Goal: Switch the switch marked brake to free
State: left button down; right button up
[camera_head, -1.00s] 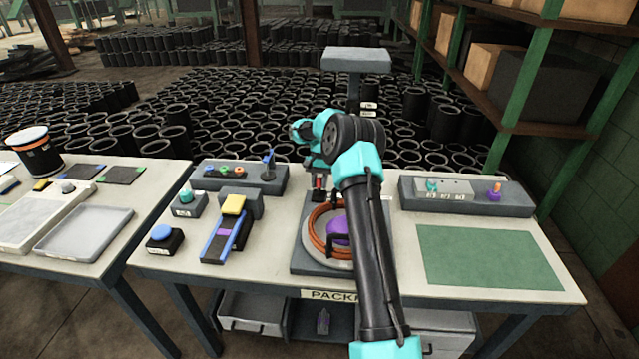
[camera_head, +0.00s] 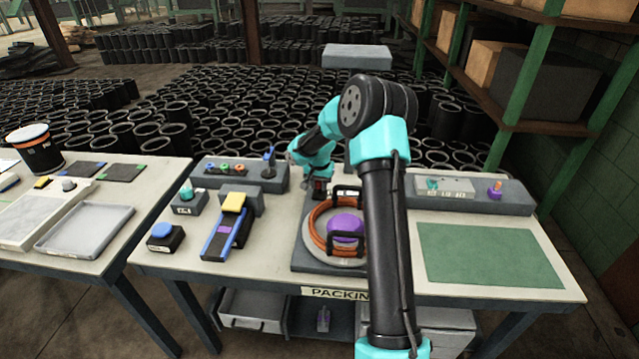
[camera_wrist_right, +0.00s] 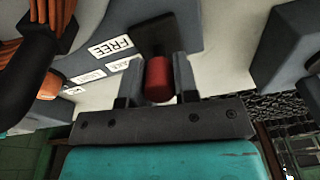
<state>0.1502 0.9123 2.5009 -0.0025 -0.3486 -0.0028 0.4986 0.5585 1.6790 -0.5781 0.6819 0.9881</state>
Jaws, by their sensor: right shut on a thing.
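The red switch handle (camera_wrist_right: 158,78) stands between the fingers of my right gripper (camera_wrist_right: 158,88) in the right wrist view, and the gripper is shut on it. A white label reading FREE (camera_wrist_right: 112,46) lies beside the switch; a smaller label (camera_wrist_right: 88,77) below it is too blurred to read. In the head view the right gripper (camera_head: 319,187) is at the back of the dark base (camera_head: 302,255) that carries the round wheel. The switch's exact position there is mostly hidden by the gripper. My left gripper is out of view.
A round wheel with an orange coil (camera_head: 318,236), black handles and a purple dome (camera_head: 346,228) stands just in front of the gripper. A control box (camera_head: 240,174) is to the left, another (camera_head: 465,204) to the right. A green mat (camera_head: 488,255) lies clear.

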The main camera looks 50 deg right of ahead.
jog(key=shift+s+a+f+t+h, duration=0.1)
jog(key=shift+s+a+t+h, duration=0.2)
jog(key=shift+t+h, duration=0.4)
dwell(0.5)
jog(key=o, duration=0.9)
jog(key=v, duration=1.7)
jog(key=shift+w+a+r, duration=0.15)
jog(key=shift+a+r, duration=0.05)
jog(key=shift+a, duration=0.05)
